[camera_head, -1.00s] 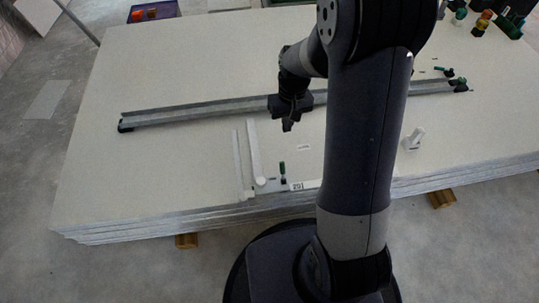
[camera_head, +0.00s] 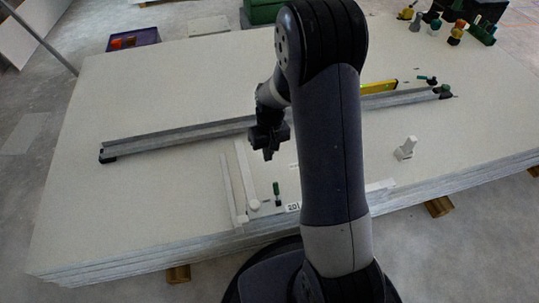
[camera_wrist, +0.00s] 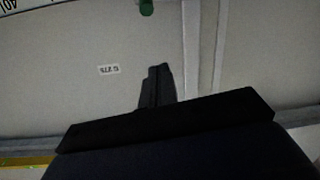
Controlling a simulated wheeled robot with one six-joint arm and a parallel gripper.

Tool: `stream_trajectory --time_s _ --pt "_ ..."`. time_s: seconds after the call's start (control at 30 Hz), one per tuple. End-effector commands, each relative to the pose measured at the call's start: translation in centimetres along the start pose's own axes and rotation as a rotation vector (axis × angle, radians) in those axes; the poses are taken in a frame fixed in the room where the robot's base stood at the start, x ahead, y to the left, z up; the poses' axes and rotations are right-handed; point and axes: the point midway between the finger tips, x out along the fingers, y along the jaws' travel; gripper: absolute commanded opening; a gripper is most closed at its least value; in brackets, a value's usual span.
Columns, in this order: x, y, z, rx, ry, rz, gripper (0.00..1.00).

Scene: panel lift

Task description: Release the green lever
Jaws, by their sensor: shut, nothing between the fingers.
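A small upright green lever (camera_head: 276,188) stands near the front edge of the panel stack (camera_head: 120,215), beside a white strip and a numbered label. In the wrist view the green lever (camera_wrist: 147,7) is cut off at the top edge. Another green-handled part (camera_head: 444,91) sits at the right end of the long metal rail (camera_head: 180,140). My gripper (camera_head: 267,156) hangs above the panel, behind the front lever in the picture and apart from it. In the wrist view my gripper's fingers (camera_wrist: 157,88) are together and empty.
White strips (camera_head: 246,175) lie left of the front lever. A white block (camera_head: 406,147) stands at the right, and a yellow level (camera_head: 379,87) lies by the rail. Several tools (camera_head: 458,32) stand at the back right. The panel's left part is clear.

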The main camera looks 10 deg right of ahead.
Motion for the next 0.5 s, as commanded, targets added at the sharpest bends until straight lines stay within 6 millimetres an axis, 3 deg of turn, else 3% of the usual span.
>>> stream_trajectory --time_s 0.03,0.3,0.5 --pt "1.7 0.0 0.0 0.000 -0.004 -0.001 0.00" --pt "7.7 0.0 0.0 -0.001 -0.004 -0.001 0.00" --pt "6.2 0.0 2.4 0.000 0.001 0.000 0.00"
